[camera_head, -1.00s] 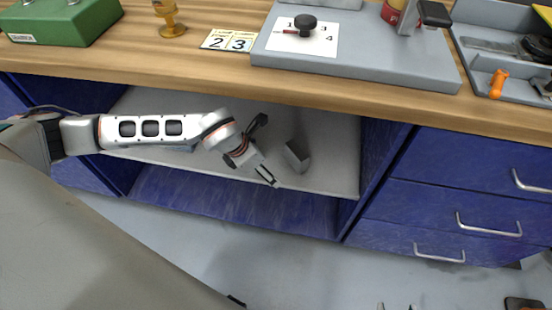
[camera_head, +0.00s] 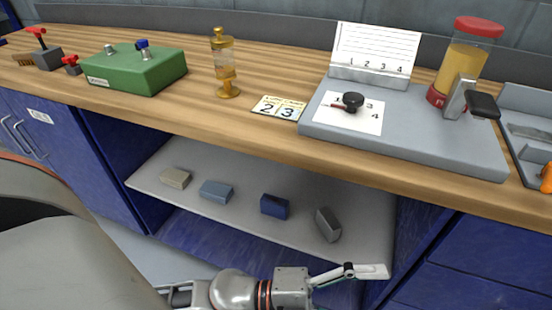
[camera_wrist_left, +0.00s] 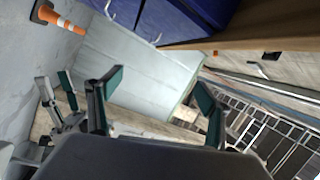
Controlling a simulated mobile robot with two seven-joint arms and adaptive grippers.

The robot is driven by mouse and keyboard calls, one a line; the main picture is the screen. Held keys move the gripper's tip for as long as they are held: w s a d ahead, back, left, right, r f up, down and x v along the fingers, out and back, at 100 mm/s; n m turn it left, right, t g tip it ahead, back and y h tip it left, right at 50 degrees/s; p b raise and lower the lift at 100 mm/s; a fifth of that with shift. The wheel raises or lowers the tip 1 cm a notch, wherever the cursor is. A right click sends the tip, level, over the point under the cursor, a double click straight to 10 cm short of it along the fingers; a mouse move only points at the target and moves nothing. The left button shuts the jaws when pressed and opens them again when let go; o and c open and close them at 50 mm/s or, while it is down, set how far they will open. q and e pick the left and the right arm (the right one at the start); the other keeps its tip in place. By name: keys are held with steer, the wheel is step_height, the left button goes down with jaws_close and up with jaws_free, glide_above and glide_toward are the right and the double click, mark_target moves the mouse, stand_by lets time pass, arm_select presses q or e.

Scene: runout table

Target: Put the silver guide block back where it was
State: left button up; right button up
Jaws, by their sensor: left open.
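The silver guide block (camera_head: 327,225) lies on the open shelf (camera_head: 230,215) under the worktop, at the right end of a spaced row of blocks. It is turned at an angle to the shelf edge and nothing touches it. My left arm crosses the bottom of the head view, below and in front of the shelf, away from the block. My left gripper (camera_wrist_left: 157,80) is open and empty in the left wrist view, with floor and cabinets beyond it. What seems to be my right gripper (camera_wrist_left: 53,76) shows at that view's left, its fingers apart and empty.
A dark blue block (camera_head: 274,206), a blue-grey block (camera_head: 216,191) and a cream block (camera_head: 176,178) share the shelf. The worktop (camera_head: 190,115) overhangs it. Blue drawers (camera_head: 470,265) stand to the right. An orange cone (camera_wrist_left: 60,20) stands on the floor.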

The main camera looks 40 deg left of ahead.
arm_select(q)
steer(key=w+a+f+n+t+y, duration=0.25)
steer(key=a+n+t+y, duration=0.2)
steer(key=a+n, duration=0.35)
steer(key=s+a+f+n+g+y, duration=0.2)
steer(key=s+a+f+n+y, duration=0.2)
steer(key=f, duration=0.4)
steer(key=s+a+f+n+g+y, duration=0.2)
steer(key=s+a+f+n+y, duration=0.2)
steer(key=s+a+f+n, duration=0.2)
steer(key=shift+s+f+n, duration=0.5)
steer(key=shift+f+n, duration=0.35)
steer(key=shift+n, duration=0.25)
arm_select(e)
steer(key=shift+s+f, duration=0.2)
steer(key=shift+s, duration=0.15)
arm_select(q)
step_height(320, 180, up, 6)
steer(key=s+p, duration=0.1)
steer(key=p, duration=1.3)
steer(key=shift+s+a+n+g+y, duration=0.15)
steer(key=shift+a+n+g+y, duration=0.2)
steer(key=shift+a+y, duration=0.1)
arm_select(e)
step_height(320, 180, up, 6)
steer(key=s, duration=0.1)
steer(key=shift+d+r+m, duration=0.15)
steer(key=shift+d+m, duration=0.15)
steer(key=shift+d, duration=0.1)
